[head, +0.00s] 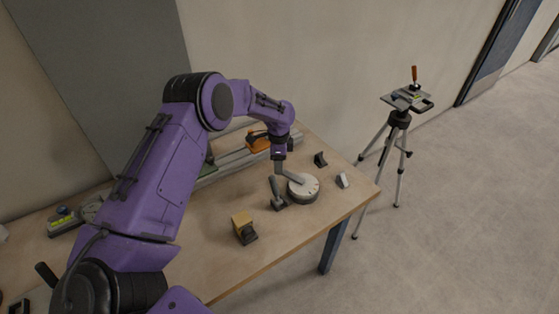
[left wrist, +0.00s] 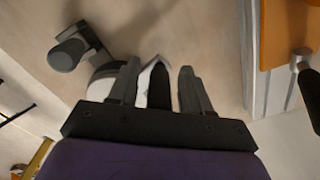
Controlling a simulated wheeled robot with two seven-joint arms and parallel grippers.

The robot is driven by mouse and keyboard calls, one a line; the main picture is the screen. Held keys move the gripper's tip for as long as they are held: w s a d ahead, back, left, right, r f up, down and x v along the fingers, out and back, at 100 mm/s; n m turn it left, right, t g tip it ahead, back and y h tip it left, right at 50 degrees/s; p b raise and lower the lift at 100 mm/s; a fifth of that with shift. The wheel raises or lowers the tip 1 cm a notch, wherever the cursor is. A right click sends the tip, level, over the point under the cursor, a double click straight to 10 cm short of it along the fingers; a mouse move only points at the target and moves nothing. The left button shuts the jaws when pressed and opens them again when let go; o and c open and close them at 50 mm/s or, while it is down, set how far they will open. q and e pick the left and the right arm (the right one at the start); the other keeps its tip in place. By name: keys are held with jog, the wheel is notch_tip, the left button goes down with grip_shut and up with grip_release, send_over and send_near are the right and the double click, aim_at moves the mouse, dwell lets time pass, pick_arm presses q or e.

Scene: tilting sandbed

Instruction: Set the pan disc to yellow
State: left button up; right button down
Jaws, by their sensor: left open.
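The pan disc (head: 303,190) is a round, whitish dial low on the wooden table, with a grey bar (head: 291,178) reaching across its top toward the upper left. My left gripper (head: 279,168) is over the bar's outer end, pointing down. In the left wrist view its open fingers (left wrist: 160,88) stand either side of a pale and dark pointed piece (left wrist: 157,82), probably the bar; I cannot tell whether they touch it. Part of the pale disc (left wrist: 101,84) shows behind one finger. My right gripper is not seen.
A grey lever (head: 275,190) stands just left of the disc, its knob (left wrist: 67,54) close in the left wrist view. A dark block (head: 320,160) and a whitish block (head: 342,181) stand to its right. An orange item (head: 257,143) lies behind. A tripod (head: 399,120) stands beyond the table.

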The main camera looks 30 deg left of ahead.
pick_arm(q)
grip_shut()
jog(key=w+m+b, duration=0.3)
jog(key=shift+d+f, duration=0.25)
jog(key=shift+w+d+r+m, duration=0.15)
jog(key=shift+w+m, duration=0.15)
jog(key=shift+m, duration=0.2)
jog(key=shift+r, duration=0.15)
grip_release()
notch_tip(320, 180, up, 11)
jog(key=b, duration=0.2)
jog(key=shift+f, duration=0.2)
